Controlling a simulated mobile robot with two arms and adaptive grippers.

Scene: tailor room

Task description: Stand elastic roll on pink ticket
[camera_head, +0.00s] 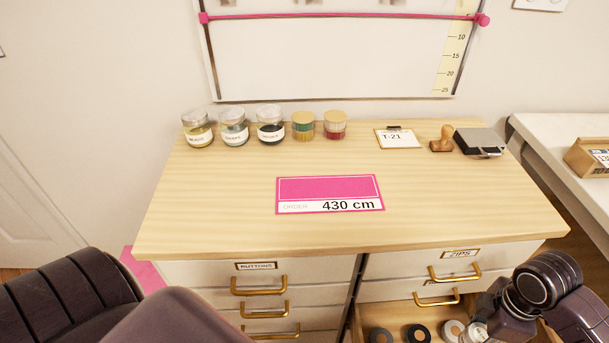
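The pink ticket (329,188) lies flat on the wooden cabinet top, with a white strip reading "ORDER 430 cm"; nothing stands on it. Several small rolls lie in the open drawer at the bottom right: two dark-rimmed ones (418,333), a pale one (453,330) and a whitish one (474,332) partly cut by the frame edge. I cannot tell which is the elastic roll. Parts of my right arm reach over the drawer's right side; its fingers do not show. My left arm's dark links fill the lower left, and its gripper is out of view.
Several jars (269,126) line the back left of the cabinet top (230,225). A T-21 card (398,138), a wooden stamp (442,140) and an ink pad (480,142) stand at the back right. The area around the ticket is clear. Closed drawers with brass handles (264,309) are at the front.

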